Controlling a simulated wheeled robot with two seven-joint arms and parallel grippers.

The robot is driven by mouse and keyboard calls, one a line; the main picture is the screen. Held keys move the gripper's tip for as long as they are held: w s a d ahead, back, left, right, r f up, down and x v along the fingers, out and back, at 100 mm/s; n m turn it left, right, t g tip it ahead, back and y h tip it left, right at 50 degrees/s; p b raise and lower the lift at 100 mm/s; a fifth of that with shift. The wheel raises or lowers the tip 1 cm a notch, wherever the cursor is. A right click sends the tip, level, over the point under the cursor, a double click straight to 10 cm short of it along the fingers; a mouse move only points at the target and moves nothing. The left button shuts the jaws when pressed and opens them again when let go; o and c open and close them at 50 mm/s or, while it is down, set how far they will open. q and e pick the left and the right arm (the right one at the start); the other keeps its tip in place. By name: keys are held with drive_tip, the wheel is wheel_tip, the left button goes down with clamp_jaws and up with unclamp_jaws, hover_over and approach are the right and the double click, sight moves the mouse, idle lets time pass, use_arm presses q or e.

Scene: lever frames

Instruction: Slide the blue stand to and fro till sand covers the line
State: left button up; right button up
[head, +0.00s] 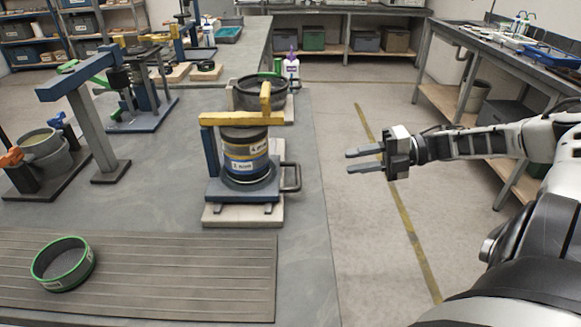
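The blue stand (213,190) stands upright on a pale base board (240,219) near the right edge of the grey table. A yellow bar crosses its top, and a stack of round containers (245,150) with yellow and blue labelled bands sits in it. A dark loop handle (292,178) sticks out on its right side. No sand and no line on the stand can be made out; the inside of the stack is hidden. My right gripper (348,161) is to the right of the stand, over the floor, empty, its two fingers apart. My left gripper is out of view.
A green-rimmed ring (63,264) lies on a ribbed mat (200,290) at front left. A grey pot (262,95) stands behind the stand. A blue-armed frame (85,110) is at left. A yellow stripe (400,205) runs along the open floor beside the table.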

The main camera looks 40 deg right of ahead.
sight(298, 169)
drive_tip(key=b+x, duration=0.2)
drive_tip(key=x, duration=1)
drive_tip(key=shift+w+a, duration=0.2)
drive_tip(key=shift+a, duration=0.05)
drive_tip(key=shift+w+a+f, duration=0.2)
drive_tip(key=shift+w+a, duration=0.15)
drive_tip(key=shift+a, duration=0.05)
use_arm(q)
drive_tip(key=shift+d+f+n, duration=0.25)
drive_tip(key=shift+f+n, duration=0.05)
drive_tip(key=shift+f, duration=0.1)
